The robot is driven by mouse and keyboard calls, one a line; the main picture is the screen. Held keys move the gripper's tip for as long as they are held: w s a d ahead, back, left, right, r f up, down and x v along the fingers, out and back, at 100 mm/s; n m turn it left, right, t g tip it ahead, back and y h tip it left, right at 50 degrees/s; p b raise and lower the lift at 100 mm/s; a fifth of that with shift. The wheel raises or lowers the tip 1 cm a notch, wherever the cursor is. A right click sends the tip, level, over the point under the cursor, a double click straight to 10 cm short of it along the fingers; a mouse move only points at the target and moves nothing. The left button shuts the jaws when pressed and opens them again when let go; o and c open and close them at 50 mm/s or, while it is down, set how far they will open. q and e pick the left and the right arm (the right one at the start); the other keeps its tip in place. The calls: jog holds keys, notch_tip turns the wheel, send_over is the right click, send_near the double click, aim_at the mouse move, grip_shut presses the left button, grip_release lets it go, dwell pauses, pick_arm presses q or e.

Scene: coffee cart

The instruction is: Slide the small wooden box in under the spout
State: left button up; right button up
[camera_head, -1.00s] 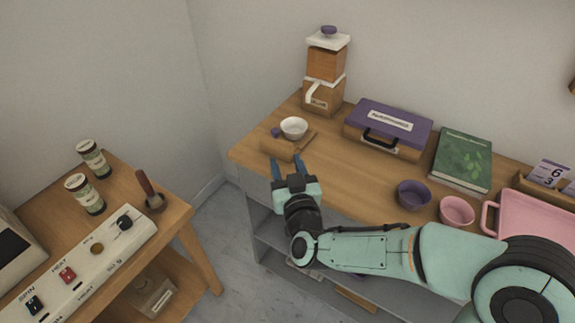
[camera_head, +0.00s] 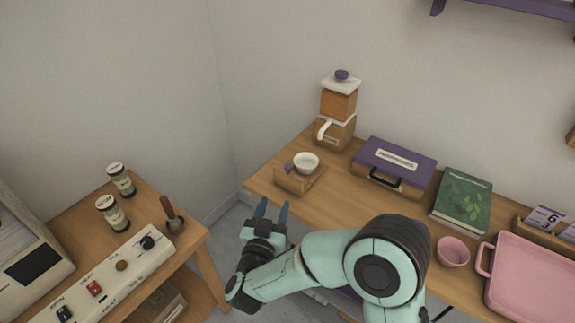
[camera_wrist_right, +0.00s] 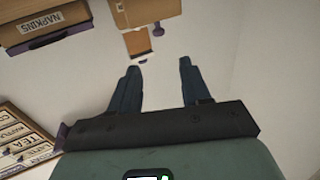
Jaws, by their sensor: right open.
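The small wooden box (camera_head: 297,181) stands near the left front edge of the wooden counter, with a small purple knob on its left. A white bowl (camera_head: 306,162) appears on or just behind it; I cannot tell which. The wooden grinder (camera_head: 335,134), with a white spout (camera_head: 323,130), white lid and purple knob, stands behind and right of the box, apart from it. My right gripper (camera_head: 271,209) is open and empty, in front of and below the box in the picture. It also shows in the right wrist view (camera_wrist_right: 157,80). My left gripper is out of view.
A purple-lidded napkin box (camera_head: 396,161), green book (camera_head: 462,199), pink cup (camera_head: 453,251) and pink tray (camera_head: 530,280) occupy the counter to the right. A side table at left holds two jars (camera_head: 113,213) and a switch panel (camera_head: 108,275). Floor shows between the tables.

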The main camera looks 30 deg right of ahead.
aim_at(287, 169)
jog(key=x, duration=1.3)
jog(key=shift+d+f+p, duration=0.1)
jog(key=shift+d+p, duration=0.05)
jog(key=shift+p, duration=0.15)
